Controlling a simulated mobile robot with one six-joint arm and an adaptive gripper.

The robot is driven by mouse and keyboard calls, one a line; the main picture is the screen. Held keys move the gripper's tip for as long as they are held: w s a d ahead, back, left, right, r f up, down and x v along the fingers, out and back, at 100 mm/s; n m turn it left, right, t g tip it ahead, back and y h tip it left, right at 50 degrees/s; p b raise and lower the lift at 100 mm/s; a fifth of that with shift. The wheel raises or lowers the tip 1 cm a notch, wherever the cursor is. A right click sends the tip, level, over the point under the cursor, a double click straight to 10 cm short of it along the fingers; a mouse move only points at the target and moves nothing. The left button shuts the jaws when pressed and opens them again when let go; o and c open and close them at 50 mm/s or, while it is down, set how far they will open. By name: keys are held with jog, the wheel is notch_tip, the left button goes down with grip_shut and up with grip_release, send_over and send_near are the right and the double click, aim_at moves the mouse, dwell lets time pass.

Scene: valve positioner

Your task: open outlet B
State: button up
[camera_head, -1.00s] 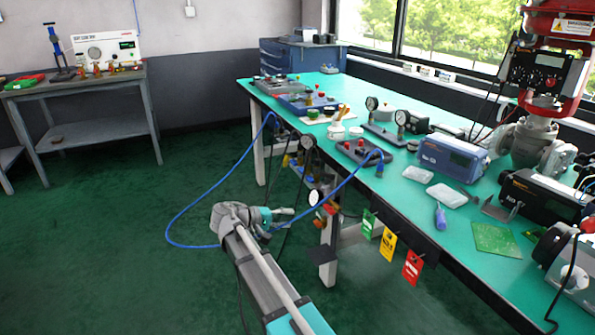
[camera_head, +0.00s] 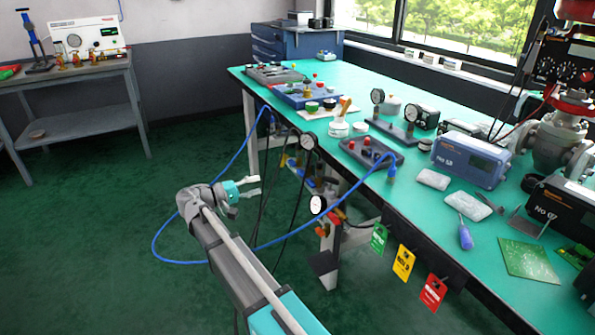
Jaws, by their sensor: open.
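My gripper (camera_head: 253,187) is open and empty in the air, left of the bench front. Its fingers point right, toward the bench's under-edge fittings.
A blue hose (camera_head: 160,232) loops behind my arm and up to the green-topped bench (camera_head: 470,120). Green (camera_head: 379,238), yellow (camera_head: 403,263) and red (camera_head: 433,293) tags hang from its edge. A grey side table (camera_head: 90,105) stands far left. The green floor between is clear.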

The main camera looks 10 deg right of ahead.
aim_at(299, 173)
jog(key=shift+w, duration=0.1)
dwell(0.3)
jog(key=x, duration=1.3)
jog(key=shift+d, duration=0.4)
grip_shut()
